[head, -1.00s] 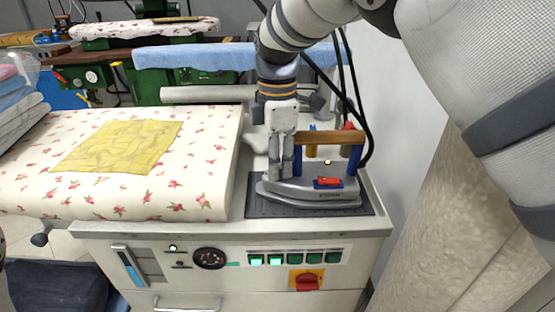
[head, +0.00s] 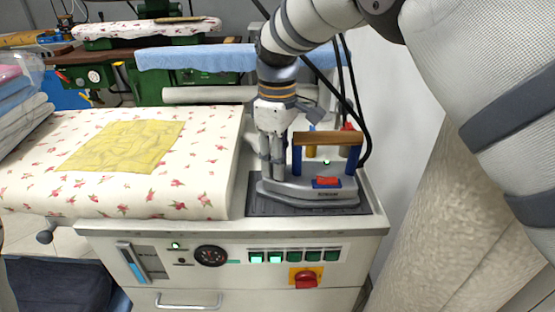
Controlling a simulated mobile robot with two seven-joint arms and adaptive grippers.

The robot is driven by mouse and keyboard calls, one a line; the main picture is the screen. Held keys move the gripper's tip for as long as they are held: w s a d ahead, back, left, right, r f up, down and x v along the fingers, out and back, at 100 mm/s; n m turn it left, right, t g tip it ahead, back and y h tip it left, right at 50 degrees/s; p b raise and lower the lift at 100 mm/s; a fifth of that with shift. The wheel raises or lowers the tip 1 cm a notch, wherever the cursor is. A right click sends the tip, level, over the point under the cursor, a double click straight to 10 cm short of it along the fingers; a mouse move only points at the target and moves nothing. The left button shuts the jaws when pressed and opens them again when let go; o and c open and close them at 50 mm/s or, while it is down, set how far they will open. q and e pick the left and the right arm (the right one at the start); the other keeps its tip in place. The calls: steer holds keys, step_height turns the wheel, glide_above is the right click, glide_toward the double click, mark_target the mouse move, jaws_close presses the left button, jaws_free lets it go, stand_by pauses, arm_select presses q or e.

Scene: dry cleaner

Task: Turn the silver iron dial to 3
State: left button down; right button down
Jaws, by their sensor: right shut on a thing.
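The silver iron (head: 300,190) stands flat on a dark rest pad (head: 255,207) at the right end of the ironing station. It has a brown wooden handle (head: 330,138) on blue posts and a red switch (head: 327,182) on its near side. My right gripper (head: 272,172) points down at the left end of the iron, left of the handle. Its fingers are closed on a small part there, seemingly the iron's dial, which the fingers hide. No dial numbers are readable. My left gripper is not in view.
A floral ironing board (head: 60,190) with a yellow cloth (head: 125,147) lies to the left. Black cables hang behind the iron. A white wall stands close on the right.

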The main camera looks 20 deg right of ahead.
steer(key=shift+m, duration=0.3)
steer(key=c, duration=1.3)
jaws_free()
step_height(320, 180, up, 12)
steer(key=shift+f, duration=0.1)
